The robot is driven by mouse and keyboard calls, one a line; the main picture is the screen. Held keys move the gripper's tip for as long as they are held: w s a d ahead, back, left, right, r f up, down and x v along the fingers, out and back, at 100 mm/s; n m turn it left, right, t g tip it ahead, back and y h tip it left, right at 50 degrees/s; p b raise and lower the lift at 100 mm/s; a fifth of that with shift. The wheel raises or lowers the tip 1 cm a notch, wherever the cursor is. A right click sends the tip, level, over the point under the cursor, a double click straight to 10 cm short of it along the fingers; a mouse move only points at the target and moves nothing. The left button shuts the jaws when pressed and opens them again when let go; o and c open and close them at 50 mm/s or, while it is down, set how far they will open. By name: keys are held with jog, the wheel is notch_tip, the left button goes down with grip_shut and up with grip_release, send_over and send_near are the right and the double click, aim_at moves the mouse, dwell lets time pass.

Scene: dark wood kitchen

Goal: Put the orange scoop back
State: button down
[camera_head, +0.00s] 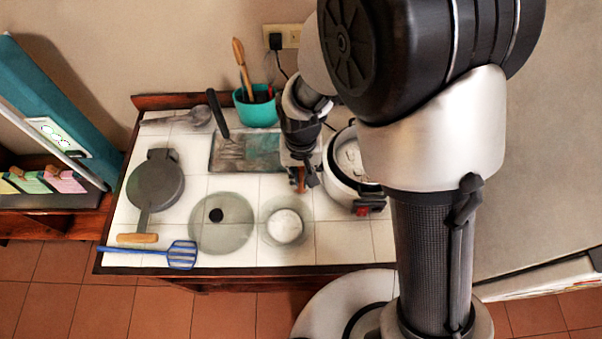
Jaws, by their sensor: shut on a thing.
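A small orange-brown piece, which looks like part of the orange scoop (298,182), shows at the tip of my gripper (303,176). My gripper points down over the white tiled counter, between the dark tray and the white rice cooker. It is shut on the scoop; the fingers and wrist hide most of it. I cannot tell how high it is above the counter. A glass bowl (308,210) with white contents (285,226) sits just in front of the gripper.
A white cooker (335,185) stands close on the right. A teal pot (257,112) with wooden utensils is behind. The front right tiles are clear.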

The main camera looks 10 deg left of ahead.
jog(key=shift+f, duration=0.1)
jog(key=c, duration=1.6)
grip_release()
